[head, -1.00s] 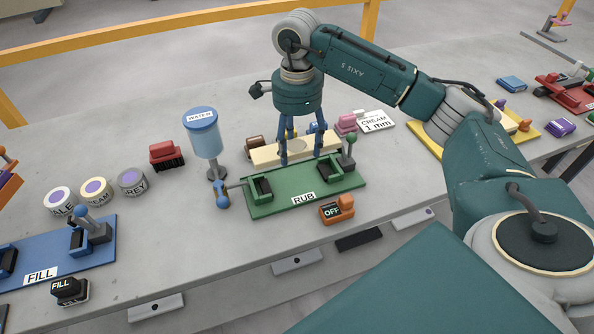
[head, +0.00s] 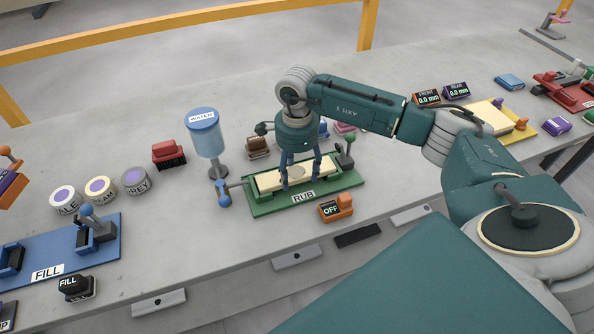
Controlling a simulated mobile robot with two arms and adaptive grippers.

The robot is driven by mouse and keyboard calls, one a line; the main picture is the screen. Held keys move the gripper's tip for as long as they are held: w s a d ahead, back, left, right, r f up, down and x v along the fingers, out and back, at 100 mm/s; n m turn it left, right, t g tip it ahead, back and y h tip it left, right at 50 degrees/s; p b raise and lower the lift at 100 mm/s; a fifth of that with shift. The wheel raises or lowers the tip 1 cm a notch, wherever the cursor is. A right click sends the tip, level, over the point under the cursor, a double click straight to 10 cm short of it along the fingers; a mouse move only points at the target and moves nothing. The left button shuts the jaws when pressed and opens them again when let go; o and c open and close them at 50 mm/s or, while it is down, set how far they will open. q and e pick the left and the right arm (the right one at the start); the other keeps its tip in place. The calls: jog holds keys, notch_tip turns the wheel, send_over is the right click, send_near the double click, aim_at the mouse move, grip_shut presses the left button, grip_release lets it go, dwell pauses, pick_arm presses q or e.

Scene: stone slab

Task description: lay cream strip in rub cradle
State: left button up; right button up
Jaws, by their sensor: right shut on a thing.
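The cream strip (head: 268,180) lies level in the green rub cradle (head: 265,208), between its end blocks, as far as I can tell from this angle. A round pale patch shows near the strip's middle. My right gripper (head: 301,186) comes down from above and is shut on the strip, with blue fingers at its middle. Part of the strip's far edge is hidden behind the fingers. My left gripper is not in view.
A blue water dispenser (head: 204,135) stands left of the cradle. A blue-handled lever (head: 223,193) and a green-knobbed lever (head: 346,150) flank the cradle. An orange OFF switch (head: 336,208) sits in front. A brown block (head: 257,146) and pink block (head: 345,127) are behind.

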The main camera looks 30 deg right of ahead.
aim_at(297, 176)
jog(key=shift+f, duration=0.15)
jog(key=o, duration=1.4)
jog(key=shift+o, duration=0.7)
jog(key=shift+r, duration=0.3)
notch_tip(297, 176, up, 12)
jog(key=b, duration=0.3)
